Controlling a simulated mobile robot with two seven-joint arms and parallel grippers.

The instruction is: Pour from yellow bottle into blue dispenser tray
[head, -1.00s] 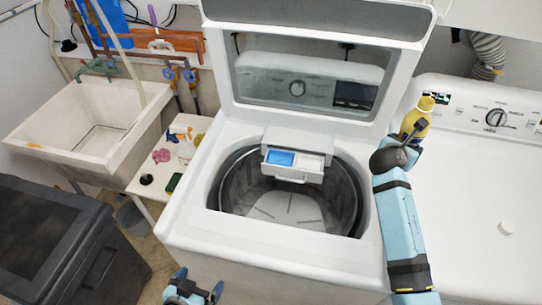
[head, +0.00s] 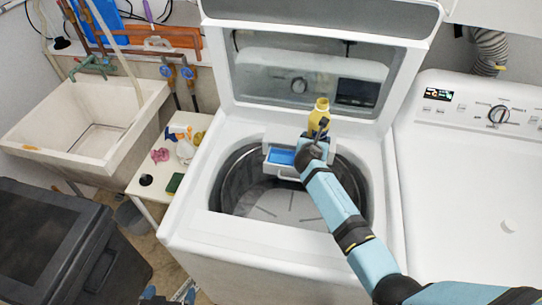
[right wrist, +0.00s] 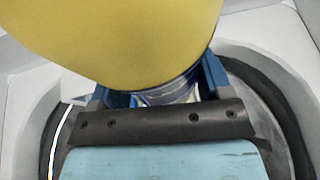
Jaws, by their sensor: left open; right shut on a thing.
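The yellow bottle (head: 319,116) is held roughly upright above the right part of the dispenser drawer; it also fills the top of the right wrist view (right wrist: 150,35). My right gripper (right wrist: 160,88) is shut on the bottle; in the head view my arm and wrist hide most of this grip. The blue dispenser tray (head: 281,156) is the left compartment of the pulled-out drawer, just left of the bottle. My arm covers much of the drawer's right side. My left gripper (head: 170,297) is open and empty at the bottom edge, partly cut off.
The open washer (head: 190,235) has its lid raised behind the bottle. A second white machine (head: 460,180) stands to the right with a small white cap (head: 508,226) on top. A sink (head: 80,125), small table (head: 150,208) and dark bin (head: 60,245) are at the left.

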